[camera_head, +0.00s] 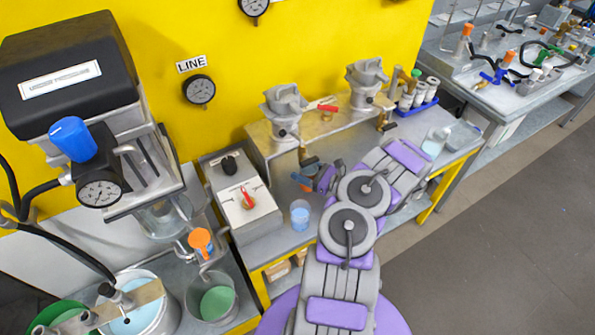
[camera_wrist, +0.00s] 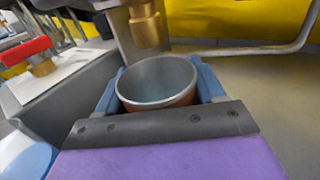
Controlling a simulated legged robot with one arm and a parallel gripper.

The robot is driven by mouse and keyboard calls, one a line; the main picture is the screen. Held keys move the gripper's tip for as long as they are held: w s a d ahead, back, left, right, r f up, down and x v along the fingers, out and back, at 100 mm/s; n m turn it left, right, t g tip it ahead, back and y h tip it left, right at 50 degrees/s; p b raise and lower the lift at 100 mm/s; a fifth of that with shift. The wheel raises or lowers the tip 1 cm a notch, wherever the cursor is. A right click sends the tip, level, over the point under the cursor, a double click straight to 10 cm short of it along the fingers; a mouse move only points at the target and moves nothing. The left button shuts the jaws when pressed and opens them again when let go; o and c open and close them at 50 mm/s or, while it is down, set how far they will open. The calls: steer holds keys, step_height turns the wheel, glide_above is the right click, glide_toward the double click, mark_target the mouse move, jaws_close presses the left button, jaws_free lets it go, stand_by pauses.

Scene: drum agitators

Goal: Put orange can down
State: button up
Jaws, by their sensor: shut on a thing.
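The orange can (camera_wrist: 183,97) is in the wrist view, upright and open at the top, with a grey inside that looks empty. My gripper (camera_wrist: 157,90) is shut on it, with one blue finger on each side. A brass outlet (camera_wrist: 147,25) hangs just above the far rim of the can. In the head view my gripper (camera_head: 305,180) is at the bench below the two grey taps, and only a small part of the can shows there. The can's base is hidden, so I cannot tell whether it touches the bench.
A clear cup with blue liquid (camera_head: 300,216) stands near my gripper. A control box with a red knob (camera_head: 245,208) is to the left. Grey taps (camera_head: 285,108) stand on a raised beige shelf.

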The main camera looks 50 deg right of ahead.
steer(key=x, duration=0.3)
steer(key=shift+f+b, duration=0.15)
steer(key=shift+b, duration=0.15)
steer(key=shift+s+f, duration=0.1)
steer(key=shift+f, duration=0.55)
steer(key=o, duration=1.2)
steer(key=shift+r, duration=0.1)
steer(key=p+v, duration=0.2)
steer(key=v, duration=1)
steer(key=shift+s, duration=0.1)
